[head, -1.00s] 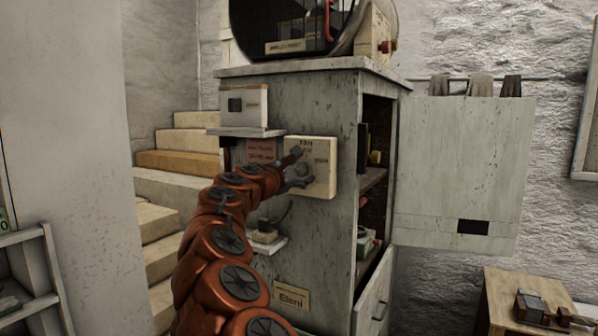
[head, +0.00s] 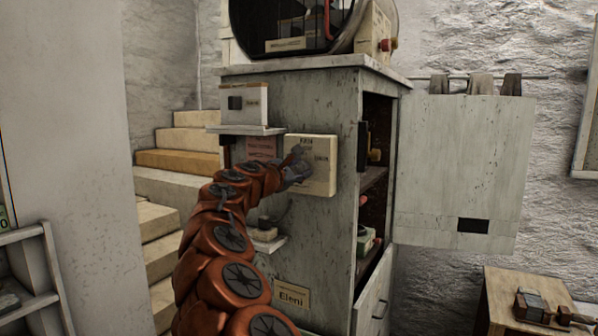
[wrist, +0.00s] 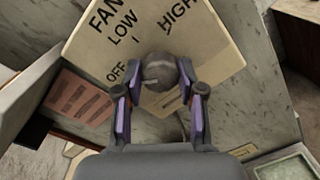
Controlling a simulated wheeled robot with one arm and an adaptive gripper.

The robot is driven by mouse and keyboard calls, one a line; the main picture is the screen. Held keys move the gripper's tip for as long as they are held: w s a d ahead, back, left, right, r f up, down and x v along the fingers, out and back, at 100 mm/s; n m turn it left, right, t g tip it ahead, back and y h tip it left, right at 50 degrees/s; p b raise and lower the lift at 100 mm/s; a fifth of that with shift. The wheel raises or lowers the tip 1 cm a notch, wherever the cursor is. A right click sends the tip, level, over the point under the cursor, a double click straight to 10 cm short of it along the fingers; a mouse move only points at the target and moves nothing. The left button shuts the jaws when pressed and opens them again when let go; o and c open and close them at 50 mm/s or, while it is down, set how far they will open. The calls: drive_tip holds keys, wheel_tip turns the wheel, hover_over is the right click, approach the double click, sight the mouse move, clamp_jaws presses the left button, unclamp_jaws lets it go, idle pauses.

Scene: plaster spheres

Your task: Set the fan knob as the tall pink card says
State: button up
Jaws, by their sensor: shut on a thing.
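The cream fan panel (head: 322,176) is on the side of the grey cabinet. In the wrist view the panel (wrist: 215,50) reads FAN, OFF, LOW and HIGH. Its round grey knob (wrist: 160,72) stands out between my fingers. A light mark on the knob seems to lie toward the OFF side, but I cannot read its setting surely. My gripper (head: 297,168) is shut on the knob; in the wrist view my gripper (wrist: 160,84) has a finger on each side. The pink card (head: 262,148) is left of the panel, partly behind my arm; in the wrist view its dark lines (wrist: 78,97) are unreadable.
A small shelf with a white switch box (head: 245,105) juts out above the card. A lower shelf (head: 268,243) sits below my arm. The cabinet's open door (head: 460,170) is at the right. Stone steps (head: 175,190) rise at the left.

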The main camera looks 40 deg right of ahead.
drive_tip(key=m+b, duration=0.4)
drive_tip(key=m, duration=0.1)
drive_tip(key=shift+f+b, duration=0.25)
drive_tip(key=shift+b, duration=0.15)
drive_tip(key=m+b, duration=0.3)
drive_tip(key=m, duration=0.1)
drive_tip(key=shift+r+m+y+b, duration=0.25)
drive_tip(key=shift+m+y+b, duration=0.05)
drive_tip(key=shift+m+b, duration=0.65)
drive_tip(key=o, duration=1.1)
drive_tip(key=shift+o, duration=0.2)
drive_tip(key=shift+r, duration=0.1)
drive_tip(key=v, duration=1.2)
